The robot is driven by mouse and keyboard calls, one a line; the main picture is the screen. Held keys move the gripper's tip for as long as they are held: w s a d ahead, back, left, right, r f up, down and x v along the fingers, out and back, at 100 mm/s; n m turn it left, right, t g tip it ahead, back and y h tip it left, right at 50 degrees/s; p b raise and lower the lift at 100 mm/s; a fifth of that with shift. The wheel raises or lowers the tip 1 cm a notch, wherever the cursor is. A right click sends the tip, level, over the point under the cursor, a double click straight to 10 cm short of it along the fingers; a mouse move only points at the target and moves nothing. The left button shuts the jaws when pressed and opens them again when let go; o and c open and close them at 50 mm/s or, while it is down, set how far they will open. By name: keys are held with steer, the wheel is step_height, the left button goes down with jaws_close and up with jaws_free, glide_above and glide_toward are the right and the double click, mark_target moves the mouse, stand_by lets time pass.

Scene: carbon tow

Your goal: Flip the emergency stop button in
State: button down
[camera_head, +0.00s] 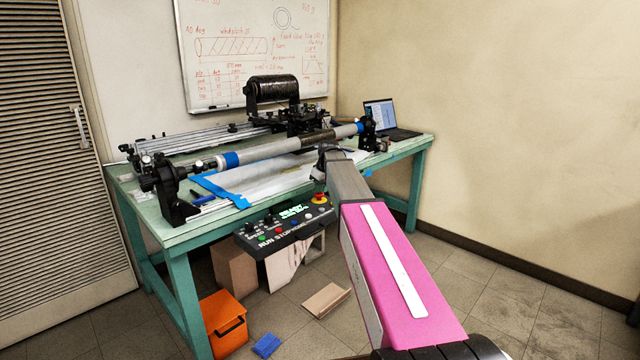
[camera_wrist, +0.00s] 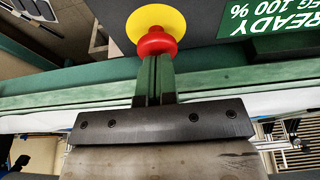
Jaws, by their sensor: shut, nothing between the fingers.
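The emergency stop button (camera_head: 320,197) is a red knob on a yellow disc at the right end of the dark control panel (camera_head: 268,243). In the wrist view the red knob (camera_wrist: 156,41) and its yellow disc (camera_wrist: 155,17) are at the top middle. My gripper (camera_wrist: 154,60) is shut and empty. Its green fingers point at the knob, and their tips overlap its lower edge in the picture. I cannot tell whether they touch it. In the head view my gripper (camera_head: 319,178) is just above the button, with its fingers barely visible.
The panel hangs at the front of a green table (camera_head: 180,238) bearing a winding machine with a long grey tube (camera_head: 275,149). A laptop (camera_head: 385,117) stands at the back right. An orange bin (camera_head: 223,322) and cardboard are on the floor. The floor at right is clear.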

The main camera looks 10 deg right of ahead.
stand_by(0.3)
steer(key=shift+s+f, duration=0.15)
steer(key=shift+f, duration=1)
steer(key=shift+r, duration=0.45)
steer(key=w+v, duration=0.1)
steer(key=v, duration=1.3)
steer(key=shift+a+r, duration=0.2)
steer(key=shift+a, duration=0.15)
steer(key=shift+w, duration=0.15)
